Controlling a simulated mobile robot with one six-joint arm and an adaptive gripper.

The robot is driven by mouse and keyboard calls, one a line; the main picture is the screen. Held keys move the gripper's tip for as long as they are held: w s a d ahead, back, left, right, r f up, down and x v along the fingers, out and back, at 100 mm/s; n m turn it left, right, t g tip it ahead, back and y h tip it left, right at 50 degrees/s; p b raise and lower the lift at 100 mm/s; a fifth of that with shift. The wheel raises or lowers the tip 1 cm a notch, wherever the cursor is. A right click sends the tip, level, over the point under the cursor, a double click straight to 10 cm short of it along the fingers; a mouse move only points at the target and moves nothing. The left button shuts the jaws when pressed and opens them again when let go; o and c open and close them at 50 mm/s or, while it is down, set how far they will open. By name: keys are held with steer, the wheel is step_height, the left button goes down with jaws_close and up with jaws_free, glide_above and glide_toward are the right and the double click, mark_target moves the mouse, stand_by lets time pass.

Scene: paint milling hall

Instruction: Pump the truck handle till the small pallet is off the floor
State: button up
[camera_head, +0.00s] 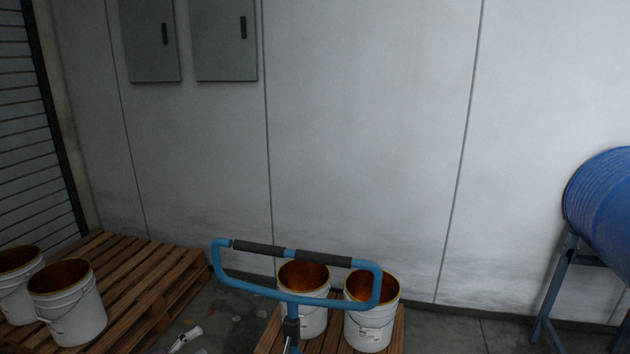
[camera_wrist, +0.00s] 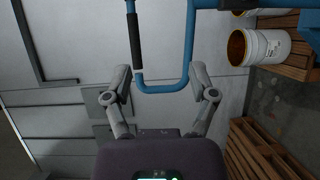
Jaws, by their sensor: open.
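The blue truck handle (camera_head: 330,302) is a loop with black grips on its top bar, standing upright in front of the small pallet (camera_head: 270,338). Two open white buckets, a left one (camera_head: 313,322) and a right one (camera_head: 371,332), stand on that pallet. Its underside is out of view, so I cannot tell its height off the floor. In the wrist view my gripper (camera_wrist: 160,75) is open and empty. Its fingers appear on either side of the handle's end (camera_wrist: 165,88), with gaps on both sides. In the head view no finger shows at the handle.
A larger wooden pallet (camera_head: 165,262) with two white buckets, one in front (camera_head: 68,312), is at left. A blue drum (camera_head: 605,205) on a blue stand (camera_head: 556,290) is at right. A pale wall (camera_head: 370,130) closes the back. A small whitish object (camera_head: 187,338) at bottom is unclear.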

steer(key=w+d+f+m+g+y, duration=0.25)
steer(key=d+f+g, duration=0.2)
steer(key=d, duration=0.55)
steer(key=w+d+f+m+g+y, duration=0.1)
steer(key=w+d+f+g, duration=0.3)
steer(key=d, duration=0.6)
steer(key=w+d+f+m+g+y, duration=0.1)
steer(key=w+d+f+m+g, duration=0.15)
steer(key=d+f, duration=0.55)
steer(key=s+d+f+m+g+y, duration=0.1)
steer(key=s+d+m+g+y, duration=0.1)
steer(key=d+y, duration=0.5)
steer(key=shift+s+d+f+m, duration=0.25)
steer(key=shift+d+m, duration=0.65)
steer(key=shift+d, duration=2.25)
steer(key=shift+w, duration=0.1)
